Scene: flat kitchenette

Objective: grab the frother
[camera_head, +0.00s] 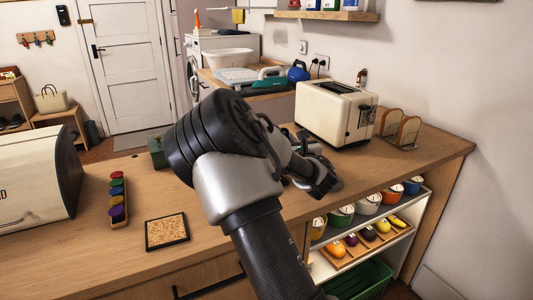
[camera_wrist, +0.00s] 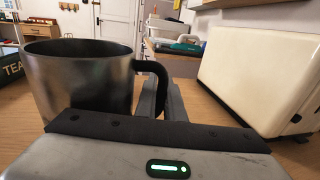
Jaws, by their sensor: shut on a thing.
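The frother, a dark metal jug (camera_wrist: 80,85) with a black curved handle, stands upright at the left of the wrist view. My gripper (camera_wrist: 163,100) is at its handle, with grey finger parts beside the handle's lower right, and is shut on it. The finger tips are partly hidden by the handle and the wrist housing. In the head view my arm covers most of the gripper and I cannot make out the frother clearly behind it.
A cream toaster (camera_head: 336,113) stands right of my gripper, with a toast rack (camera_head: 398,130) beyond it. A green tea box (camera_head: 157,152) is left of my arm.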

